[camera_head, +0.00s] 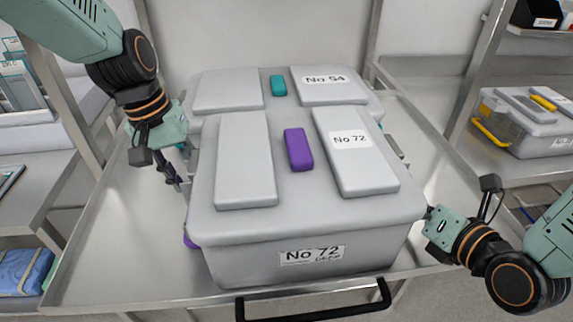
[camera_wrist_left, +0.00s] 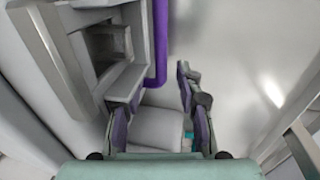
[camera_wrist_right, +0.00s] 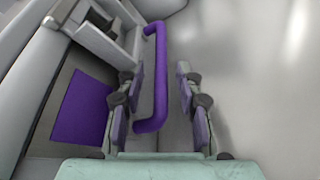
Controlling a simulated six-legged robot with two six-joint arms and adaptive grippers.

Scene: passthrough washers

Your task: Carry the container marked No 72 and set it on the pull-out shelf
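The container marked No 72 (camera_head: 300,225) is a grey lidded box with a purple latch, in the middle of the head view. It stands level on a steel surface with a black front handle (camera_head: 314,312). My left gripper (camera_head: 172,172) is open at its left side; in the left wrist view a purple side handle (camera_wrist_left: 159,45) ends near the fingertips. My right gripper (camera_head: 432,212) is open at its right side; in the right wrist view the purple side handle (camera_wrist_right: 158,75) lies between the spread fingers. Whether the fingers touch either handle cannot be told.
A similar container marked No 54 (camera_head: 329,95) with a teal latch stands directly behind. A grey container with yellow handles (camera_head: 530,118) is on a shelf at the right. Steel posts rise on both sides. Bare steel surface (camera_head: 125,235) is free at the left.

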